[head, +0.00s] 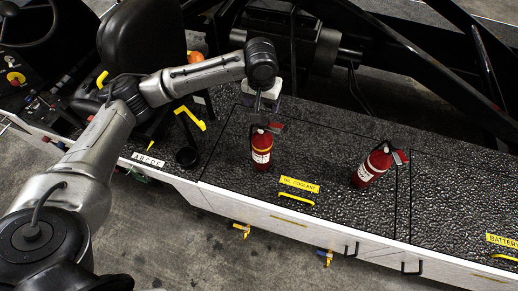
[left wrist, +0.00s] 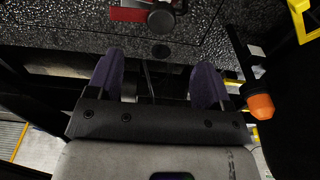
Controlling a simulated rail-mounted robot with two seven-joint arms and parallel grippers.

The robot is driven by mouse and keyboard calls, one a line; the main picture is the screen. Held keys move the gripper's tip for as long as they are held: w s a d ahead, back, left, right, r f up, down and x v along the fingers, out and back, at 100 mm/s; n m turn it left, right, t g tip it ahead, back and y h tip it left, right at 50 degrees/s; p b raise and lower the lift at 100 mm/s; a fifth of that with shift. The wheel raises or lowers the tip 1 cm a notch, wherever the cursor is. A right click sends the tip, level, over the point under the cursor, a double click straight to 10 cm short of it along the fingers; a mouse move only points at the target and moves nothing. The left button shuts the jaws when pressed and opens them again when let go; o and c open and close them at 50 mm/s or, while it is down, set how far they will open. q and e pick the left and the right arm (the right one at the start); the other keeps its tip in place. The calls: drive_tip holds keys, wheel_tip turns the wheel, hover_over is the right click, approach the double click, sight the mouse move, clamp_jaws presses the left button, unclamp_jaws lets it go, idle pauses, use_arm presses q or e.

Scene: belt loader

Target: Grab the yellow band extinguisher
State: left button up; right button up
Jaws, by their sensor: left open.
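The yellow band extinguisher (head: 262,152) stands upright on the dark textured deck in the middle of the head view. It is red with a white label and a thin yellow band. My left gripper (head: 262,104) is just above and behind its top in the head view. In the left wrist view my left gripper (left wrist: 158,62) has its two purple fingers spread wide with nothing between them. An extinguisher's dark valve and red handle (left wrist: 150,14) show at the top edge there, beyond the fingertips. My right gripper is in neither view.
A second red extinguisher (head: 370,168) leans in the picture further right on the deck. A yellow handle (head: 296,198) lies before the oil coolant label (head: 299,185). A black cup-like part (head: 187,157) and yellow lever (head: 190,118) are left. Dark machine beams stand behind.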

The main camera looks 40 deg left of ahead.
sight(263, 121)
use_arm(q)
drive_tip(key=f, duration=0.9)
drive_tip(key=w+f+p, duration=0.1)
drive_tip(key=f, duration=0.3)
drive_tip(key=shift+w+a+f, duration=0.1)
drive_tip(key=shift+a+f, duration=0.2)
drive_tip(key=shift+a, duration=0.05)
clamp_jaws()
idle(0.4)
drive_tip(key=shift+r, duration=0.1)
